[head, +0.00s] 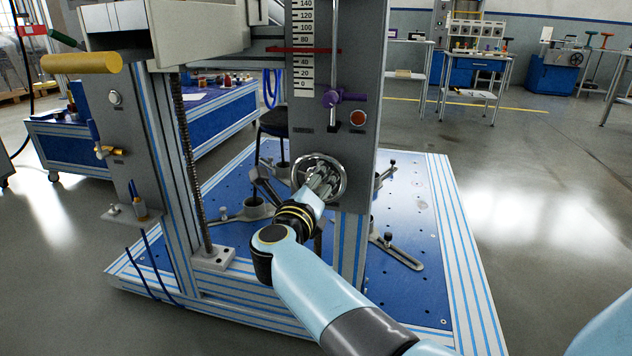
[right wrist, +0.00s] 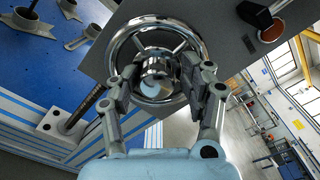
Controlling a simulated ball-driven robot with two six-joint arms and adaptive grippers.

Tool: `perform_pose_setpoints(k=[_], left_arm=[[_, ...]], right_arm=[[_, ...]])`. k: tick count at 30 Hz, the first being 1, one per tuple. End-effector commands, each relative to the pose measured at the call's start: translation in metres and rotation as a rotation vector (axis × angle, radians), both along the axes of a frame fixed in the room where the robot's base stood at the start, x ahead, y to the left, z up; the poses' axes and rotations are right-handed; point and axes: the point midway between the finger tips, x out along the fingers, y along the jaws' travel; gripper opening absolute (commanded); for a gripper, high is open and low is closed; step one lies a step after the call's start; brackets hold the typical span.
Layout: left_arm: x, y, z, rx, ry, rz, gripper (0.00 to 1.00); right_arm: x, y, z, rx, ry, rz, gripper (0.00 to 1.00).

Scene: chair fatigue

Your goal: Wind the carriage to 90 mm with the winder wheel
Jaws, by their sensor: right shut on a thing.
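The chrome winder wheel (head: 298,172) is on the lower front of the grey column (head: 361,165). In the right wrist view, the wheel's rim (right wrist: 119,42) circles a shiny hub. My right gripper (head: 322,184) is at the wheel's middle. Its two fingers (right wrist: 158,84) are shut on the hub from both sides, inside the rim. Above the wheel is a white scale (head: 303,73) marked from 0 to 140. A red pointer (head: 290,50) crosses it between 80 and 40, near 60, covering that mark. My left gripper is out of view.
A purple clamp handle (head: 345,96) and a red button (head: 357,118) are on the column above the wheel. A yellow handle (head: 82,63) juts out at upper left. The blue base plate (head: 405,290) has slotted clamps. Open floor lies to the right.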

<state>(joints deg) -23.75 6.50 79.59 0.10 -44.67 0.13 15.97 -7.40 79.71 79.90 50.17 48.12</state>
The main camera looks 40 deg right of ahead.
Motion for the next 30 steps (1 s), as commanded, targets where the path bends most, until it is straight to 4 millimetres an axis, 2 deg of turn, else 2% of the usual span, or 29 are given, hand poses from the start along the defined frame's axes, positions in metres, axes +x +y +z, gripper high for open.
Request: perform_pose_setpoints(k=[1, 13, 23, 24, 27, 30], left_arm=[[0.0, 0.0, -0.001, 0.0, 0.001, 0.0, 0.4], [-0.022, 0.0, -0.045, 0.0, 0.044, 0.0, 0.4], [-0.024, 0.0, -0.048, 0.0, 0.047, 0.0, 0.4], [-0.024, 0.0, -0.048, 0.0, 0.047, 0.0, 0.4], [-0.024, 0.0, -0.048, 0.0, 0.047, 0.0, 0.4], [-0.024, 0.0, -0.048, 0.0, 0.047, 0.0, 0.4]], right_arm=[[0.002, -0.006, 0.008, -0.01, -0.017, -0.007, 0.16], [-0.001, -0.008, 0.0, 0.286, -0.354, -0.006, 0.2], [-0.001, -0.008, 0.007, 0.346, -0.426, -0.006, 0.21], [-0.001, -0.008, 0.007, 0.345, -0.425, -0.006, 0.56], [-0.002, -0.008, 0.006, 0.344, -0.424, -0.006, 0.69], [-0.002, -0.008, 0.006, 0.345, -0.422, -0.005, 0.69]])
